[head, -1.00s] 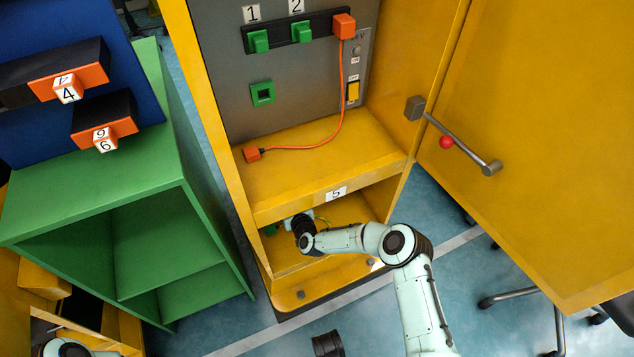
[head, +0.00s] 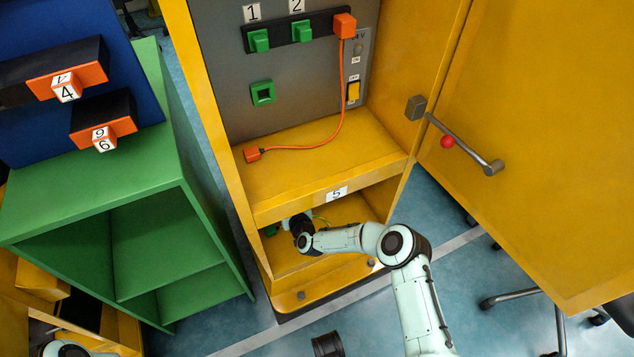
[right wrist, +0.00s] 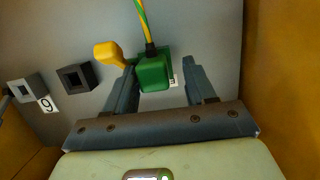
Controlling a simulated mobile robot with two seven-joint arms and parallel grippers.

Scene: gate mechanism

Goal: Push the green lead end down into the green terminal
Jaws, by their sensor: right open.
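In the right wrist view, the green lead end (right wrist: 153,75) is a green block with a green-and-yellow cable leaving its far side. It sits against a green piece (right wrist: 166,58) on the grey panel, probably the green terminal, mostly hidden behind it. I cannot tell how deep it is seated. My right gripper (right wrist: 162,72) is open, one finger on each side of the lead end, the left finger closer. In the head view, my right gripper is largely hidden inside the cabinet's lower compartment, near a small green part (head: 270,230). My left gripper is out of view.
A yellow knob (right wrist: 107,53), a dark square socket (right wrist: 77,77) and a grey socket (right wrist: 27,88) are left of the lead end. Yellow compartment walls (right wrist: 285,70) flank it. Above, an orange lead (head: 322,143) lies on the shelf. The cabinet door (head: 540,130) stands open.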

